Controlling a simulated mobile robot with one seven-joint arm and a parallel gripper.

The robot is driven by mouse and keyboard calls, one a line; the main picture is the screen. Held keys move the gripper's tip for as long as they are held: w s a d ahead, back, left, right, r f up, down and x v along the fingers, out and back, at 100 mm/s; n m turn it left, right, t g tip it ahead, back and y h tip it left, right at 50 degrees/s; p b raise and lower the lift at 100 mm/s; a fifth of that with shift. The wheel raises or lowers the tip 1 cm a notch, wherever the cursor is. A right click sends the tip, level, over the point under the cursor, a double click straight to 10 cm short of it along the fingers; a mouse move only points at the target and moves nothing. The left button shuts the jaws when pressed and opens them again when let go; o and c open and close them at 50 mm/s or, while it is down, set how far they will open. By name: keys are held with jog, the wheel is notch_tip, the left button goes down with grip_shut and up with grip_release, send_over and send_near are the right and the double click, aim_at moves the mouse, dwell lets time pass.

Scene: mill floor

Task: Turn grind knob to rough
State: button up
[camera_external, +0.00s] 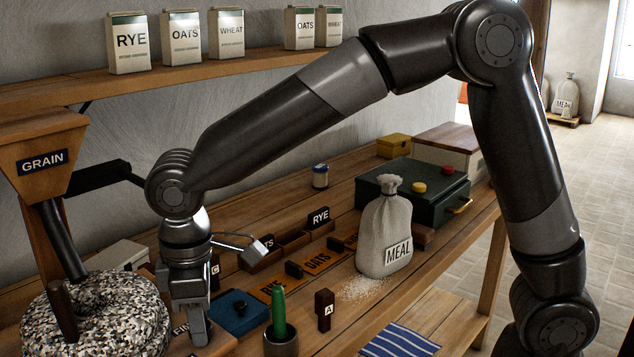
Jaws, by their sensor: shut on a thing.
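My gripper (191,322) points straight down at the lower left of the bench, just right of the millstone. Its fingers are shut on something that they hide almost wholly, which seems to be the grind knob. A wooden base lies under the fingertips, with a small partly hidden label (180,329) beside them that seems to start "FIN". The knob's pointer and the setting it faces cannot be seen. I cannot make out a "rough" mark.
The speckled millstone (125,305) with its upright handle stands close left, below the grain hopper (45,150). A meal sack (384,232) stands farther right.

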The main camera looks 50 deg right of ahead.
jog(key=shift+n, duration=0.9)
jog(key=o, duration=1)
jog(key=shift+c, duration=0.2)
notch_tip(320, 180, up, 11)
jog(key=shift+f, duration=0.1)
